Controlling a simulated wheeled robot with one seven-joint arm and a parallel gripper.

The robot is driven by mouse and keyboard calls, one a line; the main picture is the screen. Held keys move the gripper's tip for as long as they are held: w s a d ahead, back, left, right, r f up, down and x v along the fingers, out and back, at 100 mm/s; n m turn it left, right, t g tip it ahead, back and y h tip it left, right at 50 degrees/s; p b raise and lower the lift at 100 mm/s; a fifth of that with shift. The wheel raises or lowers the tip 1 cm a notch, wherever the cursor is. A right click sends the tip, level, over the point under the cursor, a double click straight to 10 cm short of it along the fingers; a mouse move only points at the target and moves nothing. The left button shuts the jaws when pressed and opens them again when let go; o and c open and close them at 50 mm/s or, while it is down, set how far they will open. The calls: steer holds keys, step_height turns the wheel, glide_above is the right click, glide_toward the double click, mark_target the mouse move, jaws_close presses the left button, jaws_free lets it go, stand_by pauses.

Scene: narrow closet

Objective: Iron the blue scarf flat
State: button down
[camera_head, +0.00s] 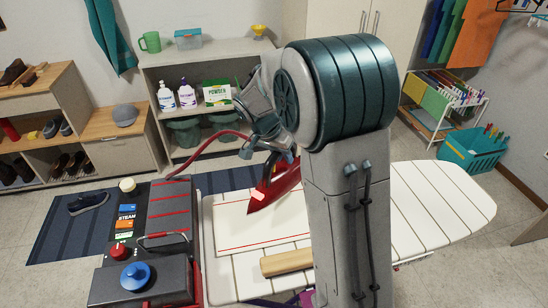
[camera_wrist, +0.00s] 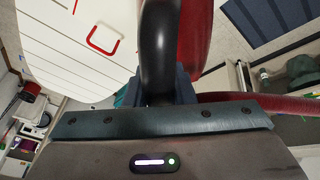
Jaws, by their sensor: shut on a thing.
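My gripper (camera_head: 277,153) is shut on the black handle of the red iron (camera_head: 283,187). The wrist view shows the dark handle (camera_wrist: 160,45) between the blue fingers (camera_wrist: 165,92), with the red body (camera_wrist: 194,35) beside it. The iron is over the left part of the white slatted ironing board (camera_head: 440,195), its nose pointing down and left. I cannot tell whether its sole touches the board. I cannot make out a blue scarf on the board; my arm hides the board's middle.
A red hose (camera_head: 212,139) runs from the iron to the steam station (camera_head: 152,278) at left. A wooden block (camera_head: 286,262) lies at the board's near side. Shelves (camera_head: 185,62) stand behind; a teal basket (camera_head: 472,150) and a rack are at right. The board's right end is clear.

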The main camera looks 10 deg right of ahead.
steer(key=s+d+r+m+g+b, duration=0.1)
steer(key=s+d+r+m+g, duration=0.2)
steer(key=m, duration=0.5)
steer(key=shift+s+a+f+b, duration=0.15)
steer(key=shift+s+f+b, duration=0.1)
steer(key=shift+f+b, duration=0.5)
steer(key=shift+s+a+f+b, duration=0.2)
steer(key=shift+f+b, duration=0.3)
steer(key=shift+f, duration=0.4)
steer(key=shift+s+a+f+b, duration=0.1)
steer(key=shift+s+f+b, duration=0.15)
steer(key=shift+f+b, duration=0.5)
